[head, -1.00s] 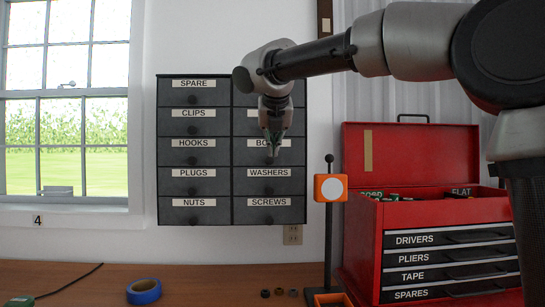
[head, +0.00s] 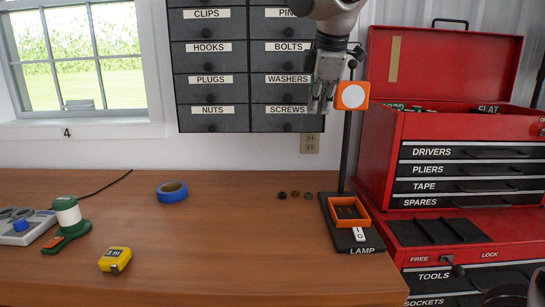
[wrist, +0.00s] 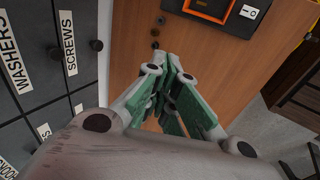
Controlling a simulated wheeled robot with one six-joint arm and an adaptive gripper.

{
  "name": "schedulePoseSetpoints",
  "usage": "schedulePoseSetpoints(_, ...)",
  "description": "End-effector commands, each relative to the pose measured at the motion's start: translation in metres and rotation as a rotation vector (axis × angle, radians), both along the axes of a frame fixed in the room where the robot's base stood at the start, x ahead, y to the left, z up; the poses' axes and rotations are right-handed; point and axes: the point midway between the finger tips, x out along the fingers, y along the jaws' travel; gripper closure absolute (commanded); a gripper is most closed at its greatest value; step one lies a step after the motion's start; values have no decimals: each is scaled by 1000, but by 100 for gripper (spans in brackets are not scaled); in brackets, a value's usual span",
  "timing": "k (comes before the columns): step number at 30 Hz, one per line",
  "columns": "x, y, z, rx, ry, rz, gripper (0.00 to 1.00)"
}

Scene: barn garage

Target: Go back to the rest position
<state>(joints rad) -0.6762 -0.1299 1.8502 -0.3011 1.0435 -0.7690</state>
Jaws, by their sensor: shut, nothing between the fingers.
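My gripper (head: 321,97) is in the head view, pointing down in front of the small-parts cabinet by the SCREWS drawer, left of the orange lamp head. Its fingers are together with nothing held. The wrist view shows the green-padded fingers (wrist: 172,100) closed above the wooden bench, with the cabinet drawers at the left. My arm comes down from the top of the head view; its upper links are out of frame.
The lamp (head: 353,96) stands close to my gripper's right, its base holding an orange tray (head: 364,220). A red toolbox (head: 460,130) has its lid up. A blue tape roll (head: 172,191), yellow tape measure (head: 115,260) and several small nuts (head: 295,195) lie on the bench (head: 230,245). Its middle is clear.

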Motion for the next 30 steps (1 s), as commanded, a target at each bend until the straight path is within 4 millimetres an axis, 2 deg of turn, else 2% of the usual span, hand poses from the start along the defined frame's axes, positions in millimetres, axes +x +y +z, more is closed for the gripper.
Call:
schedulePoseSetpoints(1,-21,-35,-22,89,49,-195,100)
schedulePoseSetpoints(5,-82,-110,-75,299,151,-692,100)
schedulePoseSetpoints(6,-104,-132,-90,354,172,-831,100)
schedulePoseSetpoints(9,-158,-179,-127,463,209,-1117,100)
schedulePoseSetpoints(12,-206,-215,-154,528,205,-1274,100)
schedulePoseSetpoints(13,-215,-223,-158,542,195,-1306,100)
schedulePoseSetpoints(15,-228,-238,-158,573,157,-1360,100)
schedulePoseSetpoints(19,-234,-252,-148,611,106,-1410,100)
schedulePoseSetpoints(30,-234,-254,-148,612,103,-1419,100)
